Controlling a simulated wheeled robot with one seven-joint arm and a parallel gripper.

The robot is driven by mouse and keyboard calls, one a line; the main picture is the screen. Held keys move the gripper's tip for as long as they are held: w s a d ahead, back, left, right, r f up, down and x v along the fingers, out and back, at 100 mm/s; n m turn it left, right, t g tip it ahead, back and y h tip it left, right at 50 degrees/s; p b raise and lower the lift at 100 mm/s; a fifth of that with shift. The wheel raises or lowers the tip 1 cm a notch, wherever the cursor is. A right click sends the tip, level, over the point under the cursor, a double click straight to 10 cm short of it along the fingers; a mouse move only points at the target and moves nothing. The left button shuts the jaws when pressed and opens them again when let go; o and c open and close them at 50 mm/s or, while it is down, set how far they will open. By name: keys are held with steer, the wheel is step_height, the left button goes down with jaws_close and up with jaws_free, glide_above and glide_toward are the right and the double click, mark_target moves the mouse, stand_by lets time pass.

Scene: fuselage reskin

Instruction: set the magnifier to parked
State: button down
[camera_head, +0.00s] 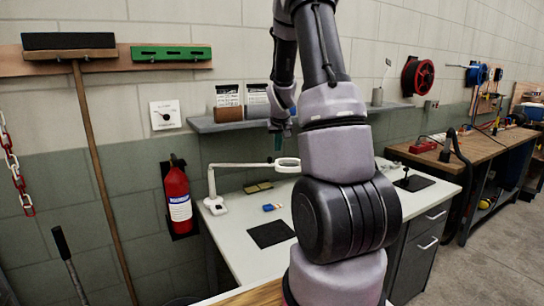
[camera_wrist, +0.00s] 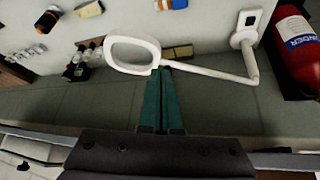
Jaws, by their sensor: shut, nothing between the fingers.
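The magnifier (camera_head: 240,165) is a white desk lamp type with a ring head on a jointed arm. Its base stands at the left of the light worktop, and its head reaches right over the worktop. In the wrist view the magnifier (camera_wrist: 205,73) shows its ring at upper middle and its base at upper right. My gripper (camera_wrist: 162,72) has green fingers, shut and empty. Their tips appear close to where the ring meets the arm; I cannot tell if they touch. In the head view my gripper (camera_head: 284,130) is above the ring, partly hidden by my arm.
The worktop (camera_head: 235,235) bears a dark mat (camera_head: 270,234) and a small blue item (camera_head: 272,207). A shelf (camera_head: 215,126) is on the wall behind. A red fire extinguisher (camera_head: 178,197) hangs left of the magnifier. A wooden bench (camera_head: 465,148) stands at right.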

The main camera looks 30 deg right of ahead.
steer(key=s+a+f+t, duration=0.1)
steer(key=s+a+t, duration=0.1)
steer(key=s+t, duration=0.1)
glide_toward(270, 161)
steer(key=shift+t, duration=0.3)
steer(key=x, duration=0.3)
steer(key=f+x, duration=0.1)
steer(key=x, duration=0.1)
steer(key=shift+s+f, duration=0.15)
steer(key=shift+w, duration=0.3)
steer(key=shift+d, duration=0.15)
steer(key=w+d, duration=0.3)
steer(key=w, duration=0.5)
steer(key=shift+d, duration=0.4)
steer(key=shift+s, duration=0.2)
